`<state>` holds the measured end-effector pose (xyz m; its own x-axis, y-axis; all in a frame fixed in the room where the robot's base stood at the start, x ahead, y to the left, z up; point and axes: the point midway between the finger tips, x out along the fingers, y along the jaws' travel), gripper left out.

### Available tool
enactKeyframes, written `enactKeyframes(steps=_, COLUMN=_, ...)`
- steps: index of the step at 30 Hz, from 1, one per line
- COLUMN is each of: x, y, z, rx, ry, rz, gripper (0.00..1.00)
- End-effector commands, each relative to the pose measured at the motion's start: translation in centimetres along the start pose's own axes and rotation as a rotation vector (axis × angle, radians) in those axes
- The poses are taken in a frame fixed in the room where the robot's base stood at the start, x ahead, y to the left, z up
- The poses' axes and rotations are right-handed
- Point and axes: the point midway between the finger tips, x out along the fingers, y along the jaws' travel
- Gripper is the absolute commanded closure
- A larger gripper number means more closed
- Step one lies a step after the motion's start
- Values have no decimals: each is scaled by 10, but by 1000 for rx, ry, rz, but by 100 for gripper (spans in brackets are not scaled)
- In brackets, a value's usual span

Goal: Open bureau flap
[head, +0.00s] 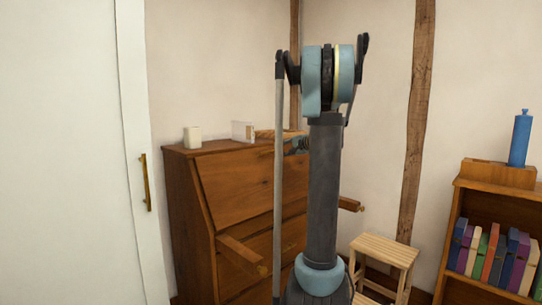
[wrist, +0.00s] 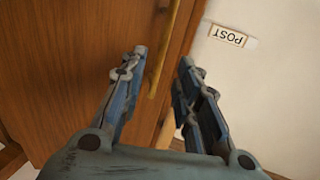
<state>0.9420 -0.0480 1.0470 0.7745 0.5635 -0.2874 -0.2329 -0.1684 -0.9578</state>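The brown wooden bureau (head: 188,205) stands against the back wall. Its sloping flap (head: 235,190) is closed, and two support arms (head: 240,252) stick out of the front below it. My gripper (head: 297,146) is at the flap's upper edge, mostly hidden behind my arm in the head view. In the wrist view my gripper (wrist: 164,58) is open, its two fingers apart. A long, thin yellowish bar (wrist: 166,50) on the wood, seemingly the flap's handle, runs through the gap between the fingers. I cannot tell whether either finger touches it.
A white cup-like object (head: 192,137) stands on the bureau top. A white surface with a POST label (wrist: 227,36) lies beyond the wood. A wooden step stool (head: 385,250) and a bookcase (head: 490,184) stand to the right; a white door (head: 85,150) is at the left.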

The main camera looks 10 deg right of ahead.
Motion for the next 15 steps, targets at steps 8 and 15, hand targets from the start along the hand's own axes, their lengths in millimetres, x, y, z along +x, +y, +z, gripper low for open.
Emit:
enactKeyframes(steps=8, x=48, y=0, z=0, rx=-1, ry=-2, rz=1, gripper=70)
enactKeyframes(steps=15, x=72, y=0, z=0, rx=0, ry=0, rz=0, gripper=70)
